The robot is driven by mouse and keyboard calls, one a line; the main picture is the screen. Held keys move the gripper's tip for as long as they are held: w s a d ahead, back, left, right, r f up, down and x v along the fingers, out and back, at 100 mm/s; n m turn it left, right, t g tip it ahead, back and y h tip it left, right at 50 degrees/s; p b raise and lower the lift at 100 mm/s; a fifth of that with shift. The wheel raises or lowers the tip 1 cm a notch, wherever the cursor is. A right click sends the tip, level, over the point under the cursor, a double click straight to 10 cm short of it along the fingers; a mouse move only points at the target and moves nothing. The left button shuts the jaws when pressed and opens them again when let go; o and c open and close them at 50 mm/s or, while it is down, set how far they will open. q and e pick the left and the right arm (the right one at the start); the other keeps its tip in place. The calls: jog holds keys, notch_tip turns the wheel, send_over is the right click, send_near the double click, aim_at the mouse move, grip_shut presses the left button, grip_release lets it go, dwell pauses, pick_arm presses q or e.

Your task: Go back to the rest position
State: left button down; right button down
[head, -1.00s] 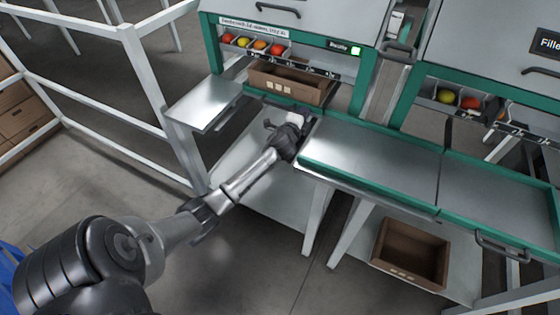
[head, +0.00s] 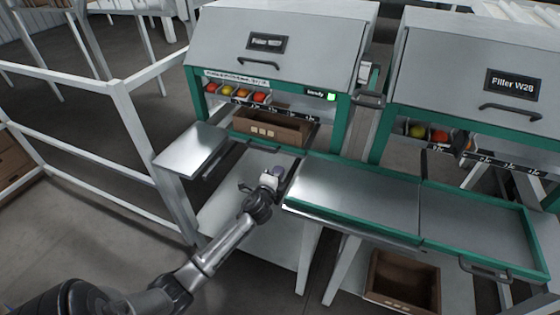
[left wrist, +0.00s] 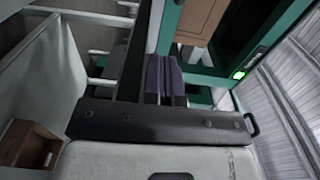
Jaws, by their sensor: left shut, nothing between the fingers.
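My right gripper is in neither view.
A brown carton (head: 262,130) stands inside the left filler, beyond the gripper. Another brown carton (head: 375,288) sits on a low shelf under the table. A small metal side shelf (head: 190,150) and white railing (head: 125,130) stand to the left.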

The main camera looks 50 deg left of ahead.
pick_arm(q)
jog(key=v, duration=0.2)
jog(key=p+v, duration=0.1)
jog(key=v, duration=0.2)
jog(key=shift+s+r, duration=0.2)
jog(key=shift+r, duration=0.05)
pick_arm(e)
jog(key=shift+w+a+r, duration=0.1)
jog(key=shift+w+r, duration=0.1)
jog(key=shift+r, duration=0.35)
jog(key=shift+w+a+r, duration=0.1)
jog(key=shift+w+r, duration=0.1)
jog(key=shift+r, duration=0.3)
pick_arm(q)
jog(key=shift+w, duration=0.1)
